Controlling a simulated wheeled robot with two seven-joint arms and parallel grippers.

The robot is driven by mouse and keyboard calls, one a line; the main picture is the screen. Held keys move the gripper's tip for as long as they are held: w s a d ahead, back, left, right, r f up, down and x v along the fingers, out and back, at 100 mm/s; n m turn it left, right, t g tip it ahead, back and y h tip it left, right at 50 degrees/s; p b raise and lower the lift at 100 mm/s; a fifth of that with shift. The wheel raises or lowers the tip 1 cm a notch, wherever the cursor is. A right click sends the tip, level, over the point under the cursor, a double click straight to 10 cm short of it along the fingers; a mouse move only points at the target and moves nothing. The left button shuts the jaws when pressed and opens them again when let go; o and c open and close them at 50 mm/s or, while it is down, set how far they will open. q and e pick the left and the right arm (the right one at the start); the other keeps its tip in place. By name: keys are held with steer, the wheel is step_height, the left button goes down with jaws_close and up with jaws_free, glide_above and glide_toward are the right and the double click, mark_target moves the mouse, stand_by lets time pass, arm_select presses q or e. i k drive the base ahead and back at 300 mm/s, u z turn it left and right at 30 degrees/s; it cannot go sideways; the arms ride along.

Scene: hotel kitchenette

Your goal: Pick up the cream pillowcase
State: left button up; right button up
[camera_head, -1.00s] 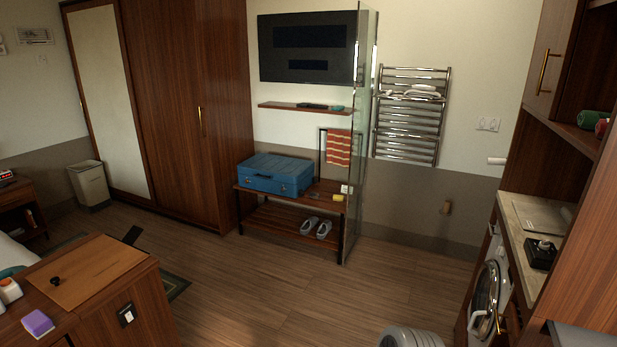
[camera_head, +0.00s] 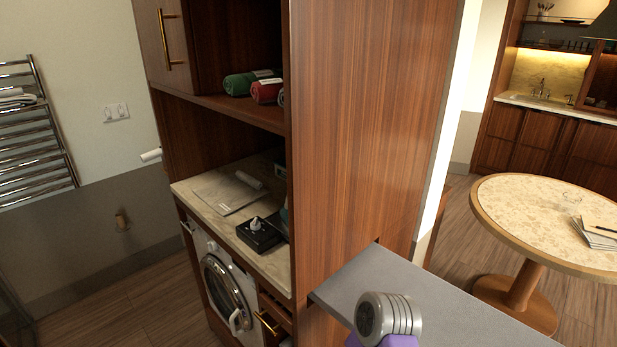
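I cannot make out a cream pillowcase for certain in this view. A pale folded cloth (camera_head: 14,98) lies on the towel rail at the far left, cut by the picture's edge; I cannot tell what it is. Rolled cloths, one green (camera_head: 249,83) and one red (camera_head: 267,91), lie on the shelf above the washer counter. Neither of my grippers is in view. A grey ribbed part at the bottom, which looks like mine, shows no fingers.
The washer counter (camera_head: 205,183) holds a grey flat panel and a black box (camera_head: 258,236). A washing machine (camera_head: 222,285) is below. A tall wooden panel (camera_head: 365,140) and grey ledge (camera_head: 400,283) stand close ahead. A round table (camera_head: 520,212) is at right.

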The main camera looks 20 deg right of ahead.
mark_target(231, 193)
steer(key=z, duration=0.1)
steer(key=i, duration=0.2)
steer(key=u, duration=1.2)
steer(key=i, duration=2)
steer(key=z, duration=1.6)
